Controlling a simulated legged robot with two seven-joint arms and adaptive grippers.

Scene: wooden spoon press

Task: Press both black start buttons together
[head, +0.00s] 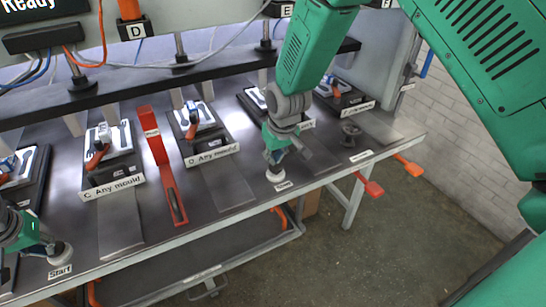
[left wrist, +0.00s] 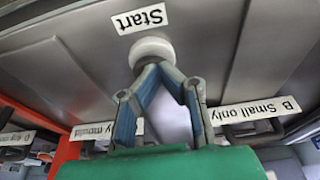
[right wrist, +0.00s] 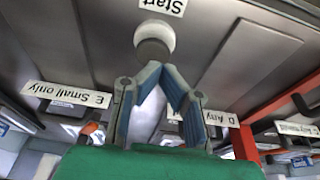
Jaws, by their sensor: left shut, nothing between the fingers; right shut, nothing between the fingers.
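The left start button (head: 61,254) stands on the metal bench above a "Start" label at lower left. My left gripper (head: 48,243) is shut and empty, its tips at the button. In the left wrist view, the joined tips (left wrist: 155,66) meet the pale round button (left wrist: 152,48). The right start button (head: 275,174) stands near the bench's front edge. My right gripper (head: 272,156) is shut and empty, pointing down at its top. In the right wrist view, a grey cap in a pale collar (right wrist: 155,35) lies at the tips (right wrist: 154,64).
A red bar (head: 172,190) lies on the bench between labelled mould stations, such as station C (head: 110,150) and station D (head: 205,135). Red handles (head: 368,185) stick out at the right end. A dark rail (head: 140,85) with cables runs behind.

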